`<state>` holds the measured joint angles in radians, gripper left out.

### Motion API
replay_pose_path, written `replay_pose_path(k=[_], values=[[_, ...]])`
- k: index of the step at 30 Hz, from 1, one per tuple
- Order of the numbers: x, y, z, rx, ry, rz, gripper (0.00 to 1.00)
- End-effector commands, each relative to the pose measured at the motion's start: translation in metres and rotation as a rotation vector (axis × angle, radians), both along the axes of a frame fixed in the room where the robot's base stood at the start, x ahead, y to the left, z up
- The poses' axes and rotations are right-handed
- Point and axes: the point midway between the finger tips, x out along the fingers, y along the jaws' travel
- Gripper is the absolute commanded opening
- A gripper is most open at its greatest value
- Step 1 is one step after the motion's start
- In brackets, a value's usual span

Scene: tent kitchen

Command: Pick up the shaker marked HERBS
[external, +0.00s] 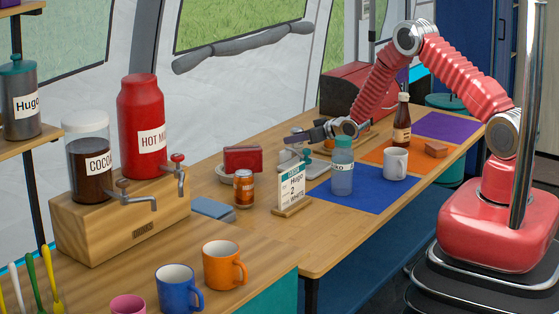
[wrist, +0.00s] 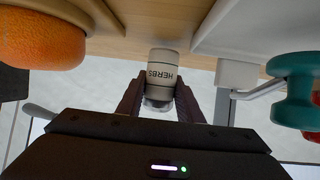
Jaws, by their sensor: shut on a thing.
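The shaker marked HERBS (wrist: 162,72) is pale with a dark-lettered label and a clear, shiny end. In the wrist view it sits between the two fingers of my gripper (wrist: 160,100), and its lettering shows upside down. My gripper is shut on it. In the external view my gripper (external: 300,138) reaches left over the far side of the table, behind the blue bottle. I cannot make out the shaker clearly there, nor tell whether its base touches the table.
A blue bottle (external: 342,170), an order card stand (external: 292,190) and an orange can (external: 244,189) stand nearer the camera. A white mug (external: 396,164) and a brown bottle (external: 401,125) stand right. The wrist view shows an orange fruit (wrist: 42,40) and a teal object (wrist: 292,92) beside my gripper.

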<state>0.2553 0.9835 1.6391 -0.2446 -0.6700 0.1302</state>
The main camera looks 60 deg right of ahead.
Motion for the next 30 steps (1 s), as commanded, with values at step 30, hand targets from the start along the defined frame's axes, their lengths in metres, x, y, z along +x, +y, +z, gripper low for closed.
replay_pose_path(k=[30], values=[[0.0, 0.0, 0.089, 0.0, 0.001, 0.0, 0.09]])
